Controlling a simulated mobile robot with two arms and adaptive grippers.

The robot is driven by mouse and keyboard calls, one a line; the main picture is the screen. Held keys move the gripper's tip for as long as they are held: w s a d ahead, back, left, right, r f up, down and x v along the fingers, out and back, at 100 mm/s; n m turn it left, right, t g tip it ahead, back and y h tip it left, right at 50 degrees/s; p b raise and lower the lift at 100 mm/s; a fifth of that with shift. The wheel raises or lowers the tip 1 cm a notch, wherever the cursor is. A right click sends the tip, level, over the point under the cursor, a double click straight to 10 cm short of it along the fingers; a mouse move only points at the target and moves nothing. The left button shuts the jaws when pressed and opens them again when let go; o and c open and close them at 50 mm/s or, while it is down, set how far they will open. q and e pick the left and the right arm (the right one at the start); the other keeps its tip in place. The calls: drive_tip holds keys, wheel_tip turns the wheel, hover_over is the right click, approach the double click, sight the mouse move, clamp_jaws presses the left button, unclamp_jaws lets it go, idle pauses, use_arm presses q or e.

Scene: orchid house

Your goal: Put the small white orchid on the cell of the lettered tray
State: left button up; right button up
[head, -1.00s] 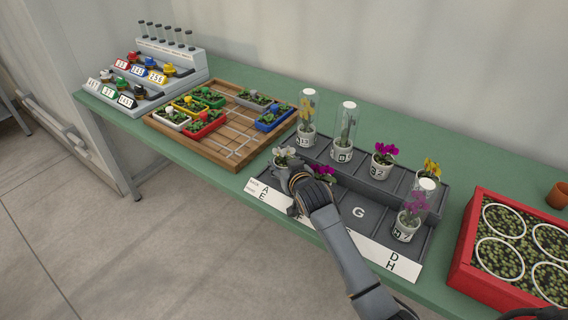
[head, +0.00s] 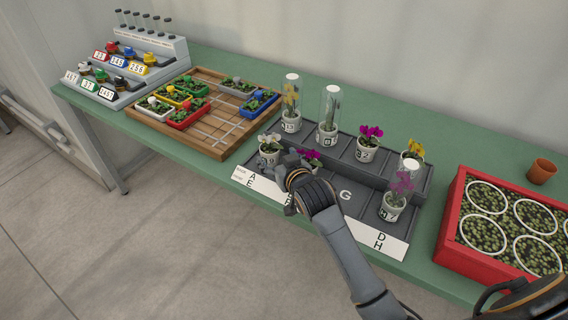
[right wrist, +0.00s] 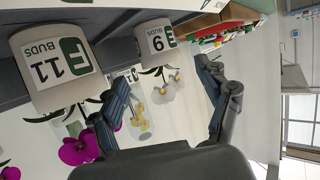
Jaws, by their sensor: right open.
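The small white orchid (head: 268,157) stands upright in its pale pot at the left end of the lettered tray. The dark grey lettered tray (head: 345,197) has two levels of cells and white label strips along its front, with A, E, G, D and H readable. My right gripper (head: 283,161) is just right of the white orchid's pot, over the tray's front row. In the right wrist view, its fingers (right wrist: 162,76) are spread and empty. The white orchid's pot (right wrist: 155,43) is beyond the fingertips, its bloom showing between them.
A magenta orchid (head: 311,158) is partly hidden behind my right gripper. Other potted orchids stand on the tray, some under clear covers (head: 330,107). A wooden tray (head: 219,140) lies left, a red crate (head: 452,215) right. Green table (head: 420,125) shows bare behind the tray.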

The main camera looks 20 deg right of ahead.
drive_tip(key=v, duration=0.5)
drive_tip(key=shift+s+r, duration=0.1)
drive_tip(key=shift+s, duration=0.05)
idle(0.3)
